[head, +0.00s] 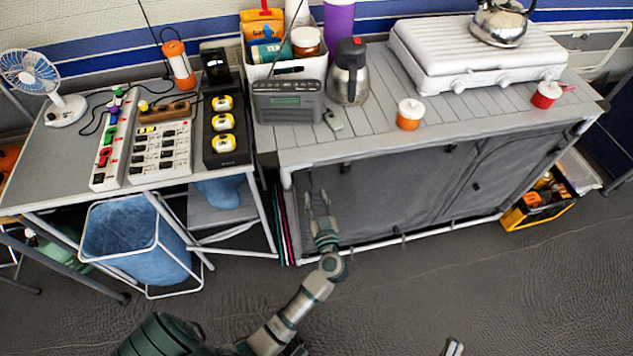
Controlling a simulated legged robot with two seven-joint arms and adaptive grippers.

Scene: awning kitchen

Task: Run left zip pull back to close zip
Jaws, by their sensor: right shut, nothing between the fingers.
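The grey fabric front of the cabinet (400,190) hangs under the slatted counter, with a curved seam line toward its right end. A small dark tab (345,168) shows near the top left of the fabric, and another dark tab (476,186) shows on the right part. I cannot tell which of them is a zip pull. My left gripper (318,196) points up in front of the fabric's left end, below and left of the first tab. Its fingers look apart, with nothing visible between them. Only a small tip of my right gripper (453,347) shows at the bottom edge, shut and empty.
A blue bin (140,240) sits under the left table. A black and yellow crate (540,205) stands on the floor at the right. The floor before the cabinet is clear.

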